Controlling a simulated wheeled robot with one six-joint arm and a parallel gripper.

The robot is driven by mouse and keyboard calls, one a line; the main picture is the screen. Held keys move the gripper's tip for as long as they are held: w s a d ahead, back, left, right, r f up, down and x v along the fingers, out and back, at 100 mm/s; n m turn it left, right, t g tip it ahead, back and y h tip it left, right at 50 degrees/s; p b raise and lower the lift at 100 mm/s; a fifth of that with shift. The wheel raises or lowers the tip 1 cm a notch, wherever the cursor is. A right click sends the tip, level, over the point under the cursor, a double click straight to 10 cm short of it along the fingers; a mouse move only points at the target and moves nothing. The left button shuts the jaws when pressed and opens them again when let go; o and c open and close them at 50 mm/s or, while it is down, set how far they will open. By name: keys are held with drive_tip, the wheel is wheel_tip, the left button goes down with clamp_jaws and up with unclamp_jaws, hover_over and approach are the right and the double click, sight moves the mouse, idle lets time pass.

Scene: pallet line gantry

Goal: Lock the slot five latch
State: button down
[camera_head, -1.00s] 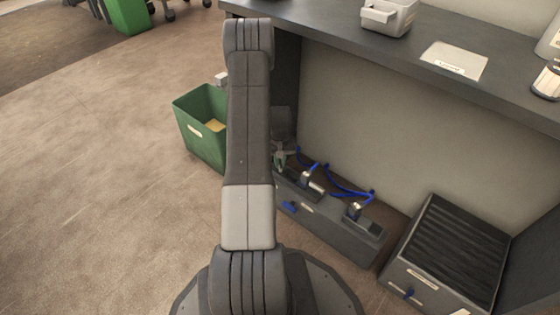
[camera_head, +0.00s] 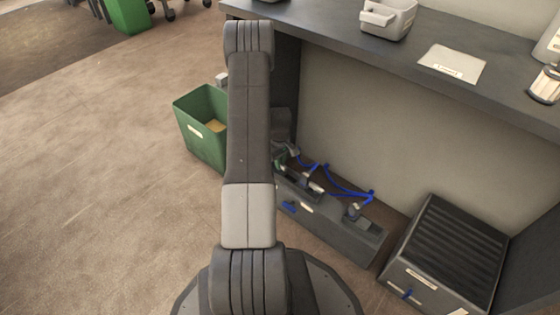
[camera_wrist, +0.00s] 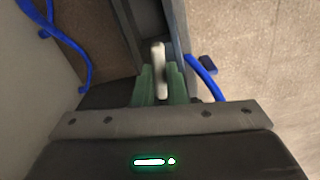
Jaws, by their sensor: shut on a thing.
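In the wrist view, the two green fingers of my gripper (camera_wrist: 161,88) are shut on a pale, narrow upright handle (camera_wrist: 159,62). I take this to be the latch, but no slot number is readable. The handle stands in the gap of a dark slotted unit (camera_wrist: 116,28). In the head view, this long dark unit (camera_head: 345,235) lies on the floor under the counter. My gripper (camera_head: 288,156) is at its far left end, partly hidden behind my arm. The locked or unlocked state of the latch cannot be told.
Blue cables (camera_head: 345,188) loop along the unit, and one (camera_wrist: 205,77) passes right of my fingers. A green bin (camera_head: 204,145) stands to the left. A dark ribbed box (camera_head: 450,255) stands to the right. The counter (camera_head: 325,25) overhangs behind. Open floor lies left.

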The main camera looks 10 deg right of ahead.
drive_tip(key=shift+n, duration=1)
drive_tip(key=c, duration=1.5)
unclamp_jaws()
drive_tip(key=shift+o, duration=0.2)
drive_tip(key=shift+r, duration=0.1)
wheel_tip(320, 180, up, 14)
drive_tip(key=p, duration=0.5)
drive_tip(key=shift+f, duration=0.3)
